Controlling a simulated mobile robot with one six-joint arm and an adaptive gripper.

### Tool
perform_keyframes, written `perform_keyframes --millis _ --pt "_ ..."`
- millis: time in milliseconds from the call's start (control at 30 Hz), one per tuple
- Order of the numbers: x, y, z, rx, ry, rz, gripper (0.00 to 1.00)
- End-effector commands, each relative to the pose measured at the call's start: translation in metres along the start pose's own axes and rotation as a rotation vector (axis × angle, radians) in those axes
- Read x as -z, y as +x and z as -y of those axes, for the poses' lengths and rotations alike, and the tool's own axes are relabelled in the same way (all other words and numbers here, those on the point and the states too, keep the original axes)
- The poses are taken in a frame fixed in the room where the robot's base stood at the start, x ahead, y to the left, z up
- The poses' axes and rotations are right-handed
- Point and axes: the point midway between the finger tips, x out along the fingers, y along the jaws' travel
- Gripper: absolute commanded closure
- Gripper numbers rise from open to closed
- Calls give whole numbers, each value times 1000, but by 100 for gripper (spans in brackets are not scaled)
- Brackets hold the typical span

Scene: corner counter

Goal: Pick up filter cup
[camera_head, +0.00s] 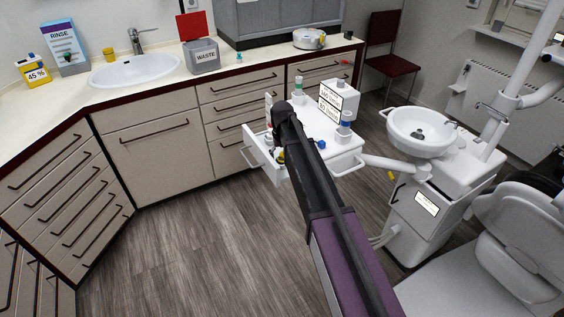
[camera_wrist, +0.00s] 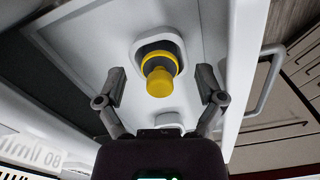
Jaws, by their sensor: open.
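A yellow stepped, round piece, which looks like the filter cup (camera_wrist: 160,74), sits in a rounded opening of a white unit (camera_wrist: 110,45) in the wrist view. My gripper (camera_wrist: 161,82) is open, with one finger on each side of the yellow piece. Neither finger appears to touch it. In the head view a small yellow piece (camera_head: 281,157) shows low on the white tray unit (camera_head: 345,155), just left of my arm. My arm hides part of that unit and my gripper there.
The white unit carries a labelled box (camera_head: 338,101), a blue-banded bottle (camera_head: 345,122) and small items close to my arm. A white basin (camera_head: 422,132) and dental chair (camera_head: 510,250) stand right. Drawer cabinets (camera_head: 155,150) stand behind left. The floor at left is clear.

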Motion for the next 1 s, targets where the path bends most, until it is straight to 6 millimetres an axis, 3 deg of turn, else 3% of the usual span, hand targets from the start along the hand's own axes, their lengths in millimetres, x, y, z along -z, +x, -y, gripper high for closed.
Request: perform_keyframes --millis 300,567,1000 --pt "0 0 0 0 0 0 12" --pt "0 0 0 0 0 0 88" --pt "0 -1 0 0 0 0 90"
